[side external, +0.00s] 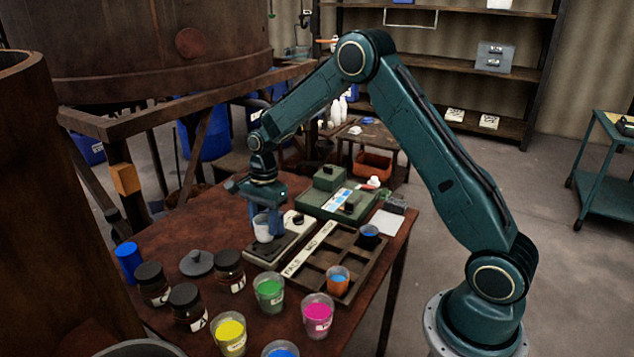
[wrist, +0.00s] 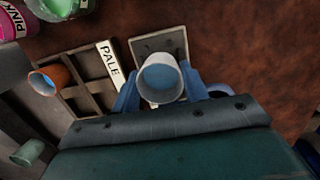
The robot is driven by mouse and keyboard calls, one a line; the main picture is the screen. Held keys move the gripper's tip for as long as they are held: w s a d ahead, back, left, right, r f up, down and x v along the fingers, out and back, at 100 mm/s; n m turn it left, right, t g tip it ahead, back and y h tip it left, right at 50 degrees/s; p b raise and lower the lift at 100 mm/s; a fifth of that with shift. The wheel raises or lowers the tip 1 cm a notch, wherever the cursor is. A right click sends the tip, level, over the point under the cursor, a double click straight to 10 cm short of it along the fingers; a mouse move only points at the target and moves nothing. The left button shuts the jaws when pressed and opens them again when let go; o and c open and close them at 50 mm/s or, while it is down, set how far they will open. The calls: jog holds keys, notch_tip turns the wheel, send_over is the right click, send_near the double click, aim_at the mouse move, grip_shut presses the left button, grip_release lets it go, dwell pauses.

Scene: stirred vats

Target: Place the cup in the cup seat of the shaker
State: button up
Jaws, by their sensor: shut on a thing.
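A pale, translucent cup (side external: 262,229) holds light blue liquid and is upright. My gripper (wrist: 160,92) is shut on it, with one blue finger on each side of the cup (wrist: 160,78). The shaker (side external: 285,244) is a low, pale unit with a dark plate and a black knob at its far end. The cup is over the shaker's plate. In the wrist view the shaker plate (wrist: 160,43) shows just beyond the cup. The cup and fingers hide the seat, and I cannot tell whether the cup's base touches it.
Green (side external: 269,290), yellow (side external: 230,334) and pink (side external: 317,312) cups stand in front. Brown jars (side external: 230,268) and a grey lid (side external: 197,263) lie left. A green balance (side external: 333,203) stands behind.

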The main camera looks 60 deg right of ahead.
jog(key=shift+f, duration=1.2)
jog(key=shift+f, duration=0.15)
jog(key=o, duration=1)
notch_tip(320, 180, up, 12)
jog(key=d, duration=0.1)
jog(key=shift+d, duration=0.25)
